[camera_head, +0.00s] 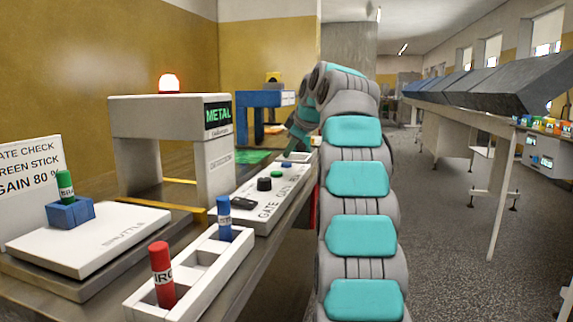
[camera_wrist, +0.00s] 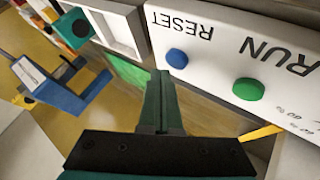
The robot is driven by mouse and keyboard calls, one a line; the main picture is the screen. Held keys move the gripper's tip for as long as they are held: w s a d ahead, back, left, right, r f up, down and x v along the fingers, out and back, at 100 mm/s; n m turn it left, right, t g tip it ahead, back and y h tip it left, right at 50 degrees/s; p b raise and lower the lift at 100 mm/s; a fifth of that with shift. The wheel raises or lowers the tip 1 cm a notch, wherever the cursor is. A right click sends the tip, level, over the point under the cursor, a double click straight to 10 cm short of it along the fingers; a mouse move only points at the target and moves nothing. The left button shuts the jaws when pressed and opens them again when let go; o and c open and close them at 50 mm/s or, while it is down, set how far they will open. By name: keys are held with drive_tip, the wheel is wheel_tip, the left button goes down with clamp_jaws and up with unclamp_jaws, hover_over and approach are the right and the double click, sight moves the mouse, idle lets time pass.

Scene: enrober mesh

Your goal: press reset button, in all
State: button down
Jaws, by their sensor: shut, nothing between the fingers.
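The blue RESET button (camera_wrist: 177,58) is a round cap on a white panel (camera_wrist: 215,45), below the word RESET, which appears upside down. In the head view the blue button (camera_head: 287,165) shows small at the panel's far end. My gripper (camera_wrist: 163,82) is shut and empty, its green fingers pointing up the wrist picture with the tips just left of and below the blue button. I cannot tell whether they touch it; they look apart. In the head view my arm reaches forward to the panel's far end, and the fingertips are too small to make out.
A green RUN button (camera_wrist: 248,90) sits beside the blue one. The panel (camera_head: 250,213) also carries a black knob (camera_head: 264,184). A metal detector arch (camera_head: 165,120) with a lit red lamp (camera_head: 169,82) stands left. A white rack (camera_head: 200,275) holds red and blue sticks in front.

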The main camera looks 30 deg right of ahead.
drive_tip(key=shift+f, duration=0.15)
drive_tip(key=shift+f+b, duration=0.25)
drive_tip(key=shift+b, duration=0.15)
drive_tip(key=shift+f+b, duration=0.55)
idle(0.5)
idle(0.3)
drive_tip(key=shift+r+p, duration=0.85)
drive_tip(key=shift+r, duration=0.15)
idle(0.4)
